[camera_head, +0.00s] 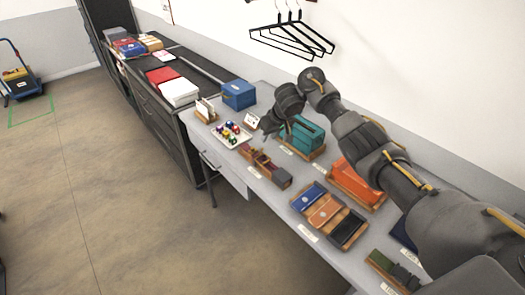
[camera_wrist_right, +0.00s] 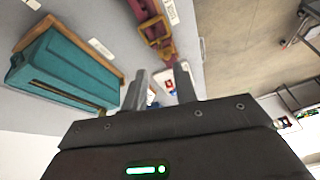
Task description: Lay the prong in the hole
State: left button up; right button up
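A maroon strap with a gold-coloured buckle (camera_wrist_right: 155,29) shows at the top of the right wrist view. It also shows in the head view as a dark red and brown piece (camera_head: 262,163) on the table. The prong and the hole are too small to make out. My right gripper (camera_head: 268,126) is above the table, beyond the strap and beside the teal box (camera_head: 303,133). In the right wrist view its two fingers (camera_wrist_right: 161,88) are apart with nothing held between them; the buckle is ahead of them, not touched. My left gripper is not in view.
The teal box (camera_wrist_right: 66,68) stands close to the fingers. A tray of coloured balls (camera_head: 231,137) and a blue box (camera_head: 239,95) are at the far end. Wallets (camera_head: 328,213) and an orange box (camera_head: 356,184) stand nearer. Black hangers (camera_head: 291,40) hang on the wall.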

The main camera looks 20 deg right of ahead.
jog(key=b+x, duration=0.2)
jog(key=x, duration=0.6)
jog(key=shift+a+f, duration=0.1)
jog(key=shift+f, duration=0.1)
jog(key=shift+x, duration=0.95)
jog(key=shift+c, duration=0.4)
grip_shut()
